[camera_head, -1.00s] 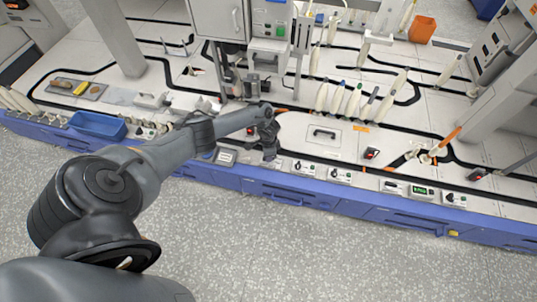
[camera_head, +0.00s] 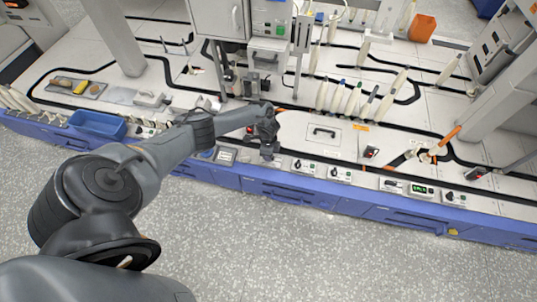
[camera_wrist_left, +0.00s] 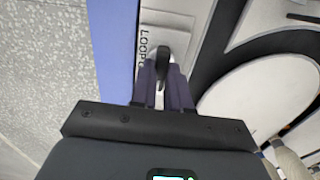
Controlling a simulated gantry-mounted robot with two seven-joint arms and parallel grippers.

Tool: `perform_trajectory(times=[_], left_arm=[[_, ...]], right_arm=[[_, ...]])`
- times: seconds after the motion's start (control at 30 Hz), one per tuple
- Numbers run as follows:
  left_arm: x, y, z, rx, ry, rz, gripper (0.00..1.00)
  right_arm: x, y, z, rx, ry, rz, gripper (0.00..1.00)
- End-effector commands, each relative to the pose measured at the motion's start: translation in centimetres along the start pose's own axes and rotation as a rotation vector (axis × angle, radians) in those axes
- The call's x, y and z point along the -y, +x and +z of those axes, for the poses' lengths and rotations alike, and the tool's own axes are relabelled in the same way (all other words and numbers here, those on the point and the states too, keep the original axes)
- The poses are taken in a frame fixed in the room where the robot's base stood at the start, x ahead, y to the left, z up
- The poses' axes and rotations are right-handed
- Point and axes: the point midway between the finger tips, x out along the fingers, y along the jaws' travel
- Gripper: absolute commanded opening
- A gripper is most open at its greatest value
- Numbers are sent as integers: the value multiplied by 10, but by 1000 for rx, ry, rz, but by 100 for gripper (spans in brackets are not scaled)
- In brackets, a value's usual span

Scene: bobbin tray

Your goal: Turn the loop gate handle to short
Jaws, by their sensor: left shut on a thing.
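In the left wrist view, the black loop gate handle (camera_wrist_left: 163,55) stands on a white panel (camera_wrist_left: 172,20) with printed letters reading "LOOP" and more that is cut off. My left gripper (camera_wrist_left: 162,84) is shut on the handle, one dark finger on each side of it. In the head view, my left gripper (camera_head: 268,150) points down at the front edge of the bench and mostly hides the handle and its panel. The position marks around the handle cannot be read. My right gripper is in neither view.
Small control boxes with black knobs (camera_head: 340,174) line the front edge to the right. A small display box (camera_head: 226,155) is close on the left. A blue bin (camera_head: 97,124) stands farther left. Upright bobbins (camera_head: 337,98) stand behind. The floor in front is clear.

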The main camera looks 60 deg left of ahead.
Motion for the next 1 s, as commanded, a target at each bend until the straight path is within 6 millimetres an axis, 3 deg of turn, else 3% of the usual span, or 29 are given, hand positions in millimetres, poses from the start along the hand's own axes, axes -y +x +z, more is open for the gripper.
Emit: perform_trajectory(times=[0.17,0.2,0.33,0.67,0.87,1.0], left_arm=[[-1,1,1,2,2,0,0],[-1,1,1,2,2,0,22],[0,1,0,1,1,0,42],[0,-2,0,0,0,0,42],[0,-23,0,-1,0,-1,42],[0,-47,0,0,1,0,42]], right_arm=[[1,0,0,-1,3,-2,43],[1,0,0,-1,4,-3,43],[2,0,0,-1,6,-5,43],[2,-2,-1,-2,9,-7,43],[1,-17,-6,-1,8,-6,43],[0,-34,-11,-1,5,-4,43]])
